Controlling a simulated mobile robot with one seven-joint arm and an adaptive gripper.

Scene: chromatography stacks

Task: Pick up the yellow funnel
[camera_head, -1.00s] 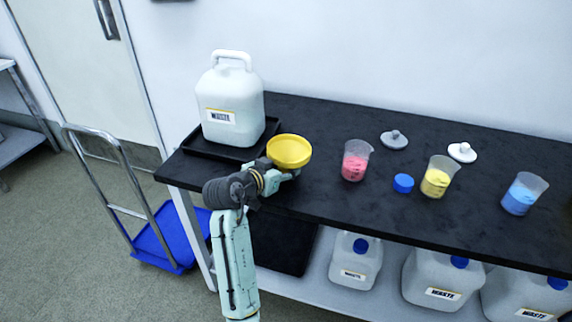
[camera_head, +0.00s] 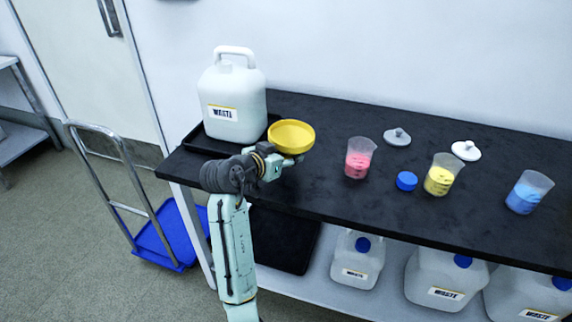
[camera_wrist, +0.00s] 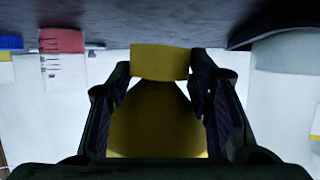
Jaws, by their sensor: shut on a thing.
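The yellow funnel (camera_head: 291,134) is in my gripper (camera_head: 290,160), wide mouth upward, near the left end of the black table. In the wrist view, which looks upside down, the funnel (camera_wrist: 155,122) fills the space between the two dark fingers of my gripper (camera_wrist: 160,78), and they are shut on it. Its narrower yellow part shows between the fingertips. In the head view the funnel's lower part is mostly hidden by my gripper. The funnel appears held just above the tabletop; the exact gap cannot be told.
A white waste jug (camera_head: 233,98) stands on a black tray (camera_head: 199,143) behind and left of the funnel. Beakers of pink (camera_head: 359,160), yellow (camera_head: 440,177) and blue (camera_head: 524,195) stand to the right, with a blue cap (camera_head: 406,181) and lids.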

